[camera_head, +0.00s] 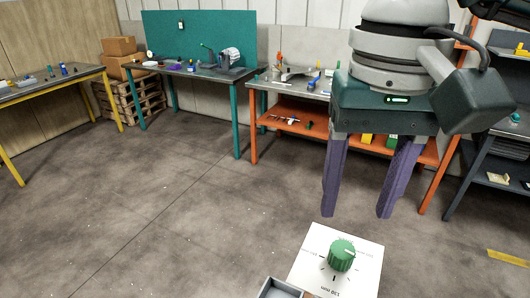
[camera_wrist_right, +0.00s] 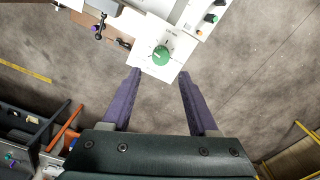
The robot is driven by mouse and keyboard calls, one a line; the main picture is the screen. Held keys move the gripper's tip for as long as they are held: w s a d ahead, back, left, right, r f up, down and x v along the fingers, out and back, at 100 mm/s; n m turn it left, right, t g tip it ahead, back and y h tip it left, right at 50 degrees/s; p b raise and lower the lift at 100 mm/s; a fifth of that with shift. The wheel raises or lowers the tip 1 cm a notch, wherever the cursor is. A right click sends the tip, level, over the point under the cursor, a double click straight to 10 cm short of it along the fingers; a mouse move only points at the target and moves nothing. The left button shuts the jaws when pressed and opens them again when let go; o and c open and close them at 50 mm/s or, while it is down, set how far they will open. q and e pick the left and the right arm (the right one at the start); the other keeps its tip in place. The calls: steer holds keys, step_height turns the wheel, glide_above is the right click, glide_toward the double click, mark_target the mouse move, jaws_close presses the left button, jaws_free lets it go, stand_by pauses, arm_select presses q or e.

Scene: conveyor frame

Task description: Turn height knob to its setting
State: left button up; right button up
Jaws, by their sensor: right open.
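The height knob (camera_head: 342,255) is a green ribbed dial on a white panel (camera_head: 311,264), near the bottom of the head view. A pale pointer line shows on the knob's top. My right gripper (camera_head: 355,214) has two purple fingers, spread apart and empty. It hangs above and beyond the knob, not touching it. In the right wrist view the knob (camera_wrist_right: 161,55) appears ahead of and between the fingertips (camera_wrist_right: 160,72), with clear space around it. My left gripper is not in view.
A grey tray (camera_head: 268,291) sits left of the panel. In the right wrist view, small buttons (camera_wrist_right: 210,17) and dark fittings (camera_wrist_right: 98,28) lie near the panel. Workbenches, including a teal one (camera_head: 190,70), stand along the back wall. The floor (camera_head: 150,190) between is open.

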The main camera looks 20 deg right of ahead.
mark_target(343, 249)
step_height(343, 249, down, 8)
steer(key=b, duration=0.4)
steer(key=shift+c, duration=1)
steer(key=c, duration=0.6)
steer(key=shift+o, duration=0.2)
steer(key=m, duration=0.7)
steer(key=shift+r, duration=0.1)
steer(key=m, duration=0.4)
steer(key=shift+a, duration=0.1)
steer(key=m, duration=0.4)
steer(key=o, duration=0.5)
steer(key=shift+m, duration=0.4)
steer(key=o, duration=0.5)
